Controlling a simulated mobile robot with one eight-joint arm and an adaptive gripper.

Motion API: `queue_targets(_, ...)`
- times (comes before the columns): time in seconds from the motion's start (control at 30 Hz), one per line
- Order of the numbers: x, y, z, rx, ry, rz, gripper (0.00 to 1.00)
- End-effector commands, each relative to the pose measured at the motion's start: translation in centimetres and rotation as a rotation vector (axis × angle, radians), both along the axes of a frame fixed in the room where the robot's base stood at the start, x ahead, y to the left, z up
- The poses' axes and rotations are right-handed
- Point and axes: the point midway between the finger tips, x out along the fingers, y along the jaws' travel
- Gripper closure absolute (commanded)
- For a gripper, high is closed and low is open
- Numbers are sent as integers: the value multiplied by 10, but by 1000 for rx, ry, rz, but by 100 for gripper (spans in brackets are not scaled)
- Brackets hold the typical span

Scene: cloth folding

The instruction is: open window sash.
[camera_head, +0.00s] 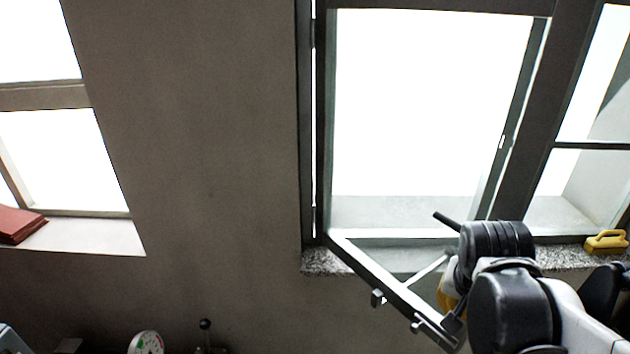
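The window (543,100) has a dark frame and bright panes. A dark rail (365,265), which looks like part of the sash, slants from the window's lower left corner towards me, down and right. It carries small dark fittings (378,298). A thin pale bar (430,268) runs between this rail and the sill area. My gripper (455,318) is at the lower right, close to the near end of the rail. My black and white arm hides most of it, so its fingers and any contact with the rail are unclear.
A speckled stone sill (325,262) runs under the window. A yellow object with a handle (606,242) sits on its right end. At left are another window (45,97) and a red object (20,226). A round dial (146,342) shows at the bottom. Bare wall (200,150) separates the windows.

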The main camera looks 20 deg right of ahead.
Motion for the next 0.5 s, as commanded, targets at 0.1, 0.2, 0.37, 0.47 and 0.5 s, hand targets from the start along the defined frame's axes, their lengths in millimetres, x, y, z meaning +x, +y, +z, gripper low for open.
queue_targets(0.1, 1, 0, 1, 0, -1, 0, 68)
queue_targets(0.2, 1, 0, 0, 0, -1, 0, 68)
queue_targets(0.37, 0, 0, 0, 1, -1, 0, 68)
queue_targets(0.47, 0, 1, 3, 1, -1, 0, 68)
queue_targets(0.5, -1, 2, 5, 1, -1, 0, 68)
